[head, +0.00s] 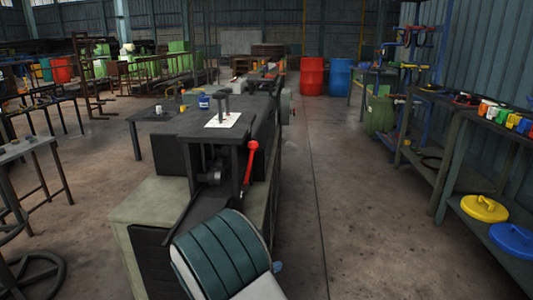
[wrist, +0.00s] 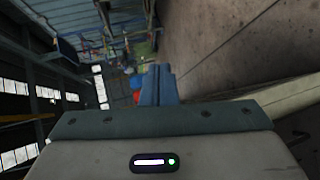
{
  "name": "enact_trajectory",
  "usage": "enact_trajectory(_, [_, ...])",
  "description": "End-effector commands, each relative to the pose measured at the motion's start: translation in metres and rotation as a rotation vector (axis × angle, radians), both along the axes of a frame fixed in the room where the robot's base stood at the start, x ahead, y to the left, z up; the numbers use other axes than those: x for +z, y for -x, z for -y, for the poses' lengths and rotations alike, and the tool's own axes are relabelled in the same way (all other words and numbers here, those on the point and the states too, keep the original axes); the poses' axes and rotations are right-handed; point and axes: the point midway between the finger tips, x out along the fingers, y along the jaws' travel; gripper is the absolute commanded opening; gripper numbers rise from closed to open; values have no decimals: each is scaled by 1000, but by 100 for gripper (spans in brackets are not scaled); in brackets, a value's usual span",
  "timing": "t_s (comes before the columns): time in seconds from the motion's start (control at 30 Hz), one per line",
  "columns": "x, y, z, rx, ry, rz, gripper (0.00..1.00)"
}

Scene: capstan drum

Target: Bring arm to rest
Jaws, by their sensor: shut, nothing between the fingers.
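My gripper (wrist: 158,84) shows in the wrist view with its two blue fingers shut together and nothing between them. It points out over the floor, clear of any object. My fingers are mostly hidden behind the arm in that view. No capstan drum can be made out for certain.
The machine's long bench runs away from me just beyond my arm. A shelf rack (head: 440,175) stands at the right, with a yellow lid (head: 485,208) and a blue lid (head: 513,240). A red barrel (head: 312,76) and a blue barrel (head: 340,76) stand behind. The right-hand aisle floor is clear.

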Motion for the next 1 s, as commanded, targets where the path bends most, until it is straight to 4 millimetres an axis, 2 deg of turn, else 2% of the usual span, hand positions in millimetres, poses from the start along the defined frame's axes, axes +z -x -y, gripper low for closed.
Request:
enact_trajectory(0.03, [34,7,21,-68,-42,-29,0])
enact_trajectory(0.2, [94,44,78,-263,-188,-147,0])
enact_trajectory(0.3, [127,69,104,-357,-289,-209,0])
enact_trajectory(0.43, [169,103,129,-452,-433,-279,0])
enact_trajectory(0.7, [253,172,152,-556,-760,-362,0])
enact_trajectory(1.0, [342,234,147,-537,-1112,-340,0])
